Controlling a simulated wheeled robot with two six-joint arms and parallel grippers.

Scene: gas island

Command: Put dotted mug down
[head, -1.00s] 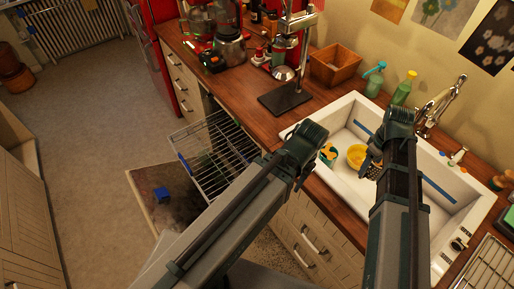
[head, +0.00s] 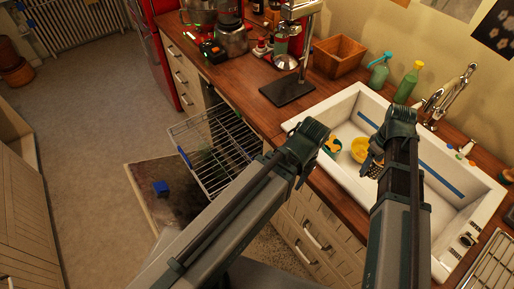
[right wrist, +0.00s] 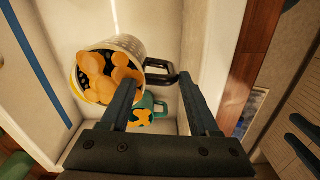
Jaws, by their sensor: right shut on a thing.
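My right gripper (head: 374,158) is over the white sink, and it is shut on the black handle of the dotted mug (right wrist: 128,45). In the right wrist view, the mug is pale with small dots and lies tilted beyond my fingers (right wrist: 158,80). Orange rounded shapes show on a dark area at its near end. A teal mug with a yellow pattern (right wrist: 148,112) is below it, also seen in the sink in the head view (head: 331,147). My left gripper (head: 306,160) is by the sink's left edge; its jaw opening is unclear.
A faucet (head: 455,97) and green bottles (head: 408,84) stand behind. The open dishwasher rack (head: 210,150) is at left. The sink floor's right part looks clear.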

